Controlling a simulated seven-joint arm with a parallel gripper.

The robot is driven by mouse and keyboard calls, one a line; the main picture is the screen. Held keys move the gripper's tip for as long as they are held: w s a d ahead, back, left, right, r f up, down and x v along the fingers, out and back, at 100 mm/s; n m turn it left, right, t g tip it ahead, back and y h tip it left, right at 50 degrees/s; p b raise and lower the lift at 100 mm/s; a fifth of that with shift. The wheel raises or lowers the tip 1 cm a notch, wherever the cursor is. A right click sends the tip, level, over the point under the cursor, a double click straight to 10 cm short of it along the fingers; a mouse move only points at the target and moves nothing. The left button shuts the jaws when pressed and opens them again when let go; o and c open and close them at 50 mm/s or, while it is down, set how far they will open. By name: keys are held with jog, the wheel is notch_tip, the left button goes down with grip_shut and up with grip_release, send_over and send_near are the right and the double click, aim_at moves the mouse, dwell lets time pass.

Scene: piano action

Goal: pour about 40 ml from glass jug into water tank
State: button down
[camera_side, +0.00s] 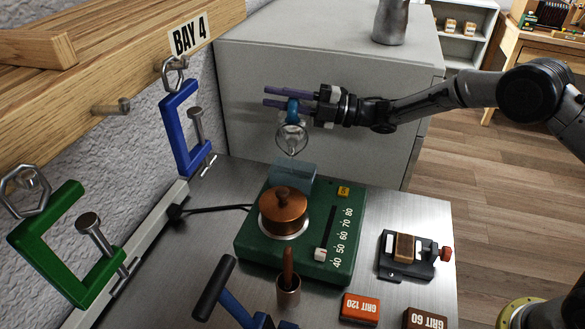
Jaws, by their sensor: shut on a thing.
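My gripper (277,97), with purple fingers, reaches in from the right and is shut on the blue part of the glass jug (291,136). The clear jug hangs below the fingers, in the air, and looks tilted with a narrow end pointing down. The water tank (294,176) is a pale, see-through box at the back of the green heater base (252,248). The jug is above the tank and apart from it in the picture. I cannot make out a stream or the water level in either.
A copper pot (284,212) with a lid sits on the base, just in front of the tank. Blue (176,130) and green (50,255) clamps hang at left.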

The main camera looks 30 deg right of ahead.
jog(key=shift+s+a+r+n, duration=0.15)
jog(key=shift+r+n, duration=0.25)
dwell(0.7)
jog(key=shift+w+d+f+m, duration=0.25)
jog(key=shift+w+m, duration=0.1)
jog(key=shift+m, duration=0.25)
jog(key=shift+w+d+r+m, duration=0.2)
jog(key=shift+w+r+m, duration=0.15)
jog(key=shift+m, duration=0.55)
jog(key=shift+w+d+f+m+h, duration=0.35)
jog(key=shift+w+f+m, duration=0.35)
jog(key=shift+m, duration=0.4)
jog(key=shift+w+d+m+t, duration=0.2)
jog(key=shift+d+m+t, duration=0.15)
jog(key=shift+m, duration=0.45)
jog(key=shift+w+d+f+m+h, duration=0.15)
jog(key=shift+w+f+m+h, duration=0.05)
jog(key=shift+m, duration=0.4)
jog(key=shift+w+d+f+m+h, duration=0.15)
jog(key=shift+m, duration=0.45)
